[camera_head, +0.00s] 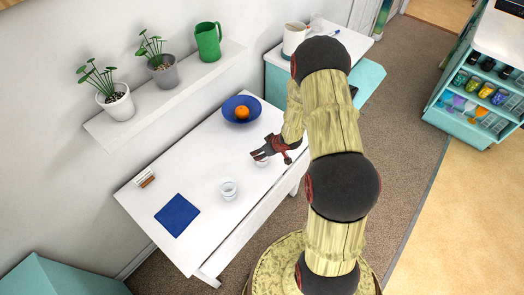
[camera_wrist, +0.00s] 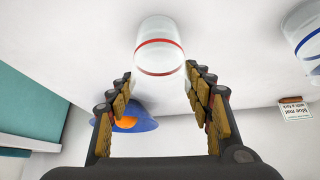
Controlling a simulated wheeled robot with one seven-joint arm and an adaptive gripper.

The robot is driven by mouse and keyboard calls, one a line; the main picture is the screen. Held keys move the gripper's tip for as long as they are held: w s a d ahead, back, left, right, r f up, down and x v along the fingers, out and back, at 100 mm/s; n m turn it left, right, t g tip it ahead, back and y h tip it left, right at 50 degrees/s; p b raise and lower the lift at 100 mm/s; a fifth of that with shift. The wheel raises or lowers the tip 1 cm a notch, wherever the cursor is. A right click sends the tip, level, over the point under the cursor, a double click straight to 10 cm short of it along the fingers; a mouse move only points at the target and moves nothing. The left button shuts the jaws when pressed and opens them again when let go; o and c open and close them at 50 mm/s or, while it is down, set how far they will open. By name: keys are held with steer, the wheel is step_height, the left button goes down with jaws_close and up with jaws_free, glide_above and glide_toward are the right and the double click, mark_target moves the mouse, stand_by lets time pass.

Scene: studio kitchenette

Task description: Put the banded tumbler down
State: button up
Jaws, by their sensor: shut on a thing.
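The tumbler with a red band (camera_wrist: 160,38) is clear glass and sits between the fingertips of my gripper (camera_wrist: 159,78) in the wrist view. My gripper is shut on it. In the head view my gripper (camera_head: 264,152) is over the white table (camera_head: 195,165), and the held tumbler (camera_head: 261,161) is partly hidden by the fingers. I cannot tell whether its base touches the table. A second clear tumbler with a blue band (camera_wrist: 308,35) stands apart from it; in the head view it is the tumbler (camera_head: 228,189) nearer the blue mat (camera_head: 177,215).
A blue bowl (camera_head: 233,101) with an orange (camera_head: 242,112) stands at the table's far end. A wall shelf (camera_head: 178,88) holds two potted plants and a green pitcher (camera_head: 208,41). White table surface lies free around the tumblers.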

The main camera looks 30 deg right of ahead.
steer(key=o, duration=1.7)
steer(key=shift+r, duration=0.2)
steer(key=p+v, duration=0.3)
steer(key=v, duration=0.9)
step_height(320, 180, up, 24)
steer(key=m+h, duration=0.2)
steer(key=h, duration=0.3)
steer(key=s+a+r+y, duration=0.1)
steer(key=s+a+r, duration=0.3)
steer(key=s+a, duration=0.2)
steer(key=s+a+r+y, duration=0.1)
steer(key=s+a+r, duration=0.3)
steer(key=s+a, duration=0.2)
steer(key=s+a+r+y, duration=0.1)
steer(key=s+a+r, duration=0.4)
steer(key=s, duration=0.4)
steer(key=shift+s+a+m+g+y, duration=0.3)
steer(key=shift+a+g, duration=0.1)
steer(key=shift+a, duration=0.15)
